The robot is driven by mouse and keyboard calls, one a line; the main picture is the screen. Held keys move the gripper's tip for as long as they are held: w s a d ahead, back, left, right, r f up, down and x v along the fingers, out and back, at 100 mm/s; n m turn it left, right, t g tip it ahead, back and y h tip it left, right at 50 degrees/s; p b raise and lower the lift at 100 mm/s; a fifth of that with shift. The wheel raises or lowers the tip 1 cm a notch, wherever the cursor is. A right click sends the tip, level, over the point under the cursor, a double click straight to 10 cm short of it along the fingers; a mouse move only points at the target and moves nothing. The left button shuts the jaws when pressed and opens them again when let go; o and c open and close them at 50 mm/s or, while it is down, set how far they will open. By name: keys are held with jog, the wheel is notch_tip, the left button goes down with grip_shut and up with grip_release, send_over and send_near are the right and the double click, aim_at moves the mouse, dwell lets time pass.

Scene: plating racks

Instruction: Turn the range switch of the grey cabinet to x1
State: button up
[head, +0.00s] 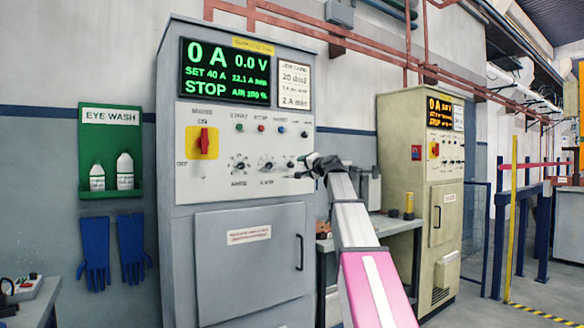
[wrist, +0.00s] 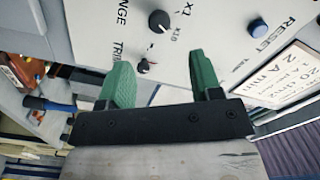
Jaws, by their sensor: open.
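The grey cabinet (head: 247,215) stands at the left in the head view, its white control panel facing me. My gripper (head: 312,164) is at the right edge of that panel and hides part of it. In the wrist view the black round range switch (wrist: 159,21) shows beyond the fingers, with X1 and X10 printed on its right. Its white mark is low on the knob, seemingly nearer X10. My gripper (wrist: 161,80) has its green fingers apart, nothing between them. The fingertips are short of the switch in the picture; contact does not show.
A smaller knob by the TRIP label (wrist: 143,66) shows between the fingers. A red main switch (head: 203,142) is on the panel's left. A bench (head: 385,225) stands between the cabinet and a beige cabinet (head: 400,150).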

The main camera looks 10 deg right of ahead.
aim_at(292, 165)
jog(key=x, duration=1)
jog(key=shift+f, duration=0.1)
